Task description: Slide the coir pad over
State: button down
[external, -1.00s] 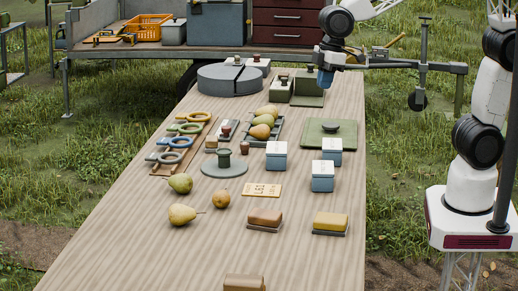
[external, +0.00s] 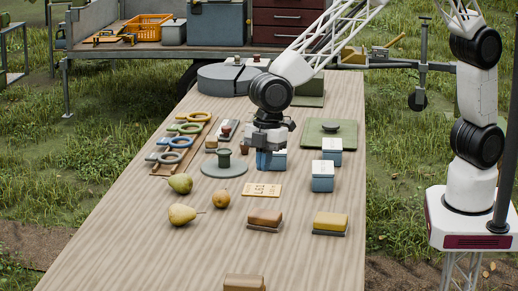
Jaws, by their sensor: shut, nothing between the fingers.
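My gripper (external: 263,162) is shut and points down over the middle of the table, with its blue fingertips just in front of or beside a blue box with a white lid (external: 279,161), which it partly hides. I cannot tell whether they touch. No thing is plainly marked as the coir pad. A brown-topped block (external: 265,218) and a yellow-topped block (external: 330,221), each on a dark base, lie nearer the front, and another brown block (external: 244,283) is at the front edge of the picture. A green mat with a dark knob (external: 313,143) lies to the gripper's right.
Another white-lidded blue box (external: 322,182) stands right of the gripper. A yellow card (external: 262,190) lies below it. Pears (external: 181,214), a round grey plate (external: 212,170) and a ring board (external: 158,170) are to the left. The front left of the table is clear.

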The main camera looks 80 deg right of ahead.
jog(key=a+f+n, duration=0.1)
jog(key=a+f, duration=0.3)
jog(key=a, duration=0.2)
jog(key=a+f+n, duration=0.1)
jog(key=a+f, duration=0.3)
jog(key=a, duration=0.1)
jog(key=a+f+n, duration=0.2)
jog(key=a+f, duration=0.3)
jog(key=a, duration=0.1)
jog(key=shift+s+a+f+g, duration=0.1)
jog(key=shift+a+g, duration=0.2)
jog(key=shift+a, duration=0.15)
